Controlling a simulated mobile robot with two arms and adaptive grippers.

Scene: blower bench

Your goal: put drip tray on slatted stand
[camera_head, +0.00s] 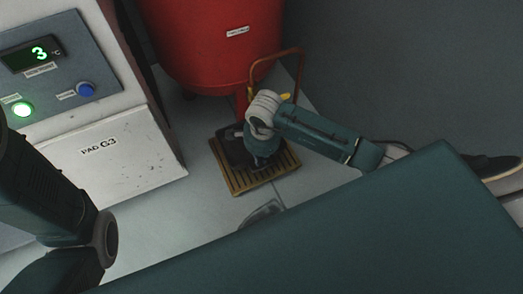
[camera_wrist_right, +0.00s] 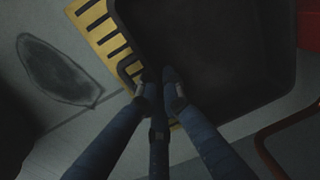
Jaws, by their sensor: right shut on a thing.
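The drip tray (camera_head: 231,149) is a dark, shallow, round-cornered tray. It also fills the upper middle of the right wrist view (camera_wrist_right: 215,45). The slatted stand (camera_head: 264,186) is yellow-brown and sits on the floor, with its slats showing along one edge in the wrist view (camera_wrist_right: 102,36). The tray overlaps the stand; I cannot tell whether it rests on it or hangs just above. My right gripper (camera_wrist_right: 159,84) is shut on the tray's near rim. In the head view the right wrist (camera_head: 262,146) hides part of the tray. Only left arm links show; the left gripper is out of view.
A red tank (camera_head: 210,45) with an orange-brown pipe loop (camera_head: 276,55) stands behind the stand. A white cabinet (camera_head: 120,150) with a display panel is at the left. A dark oval patch (camera_wrist_right: 57,70) marks the floor beside the stand.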

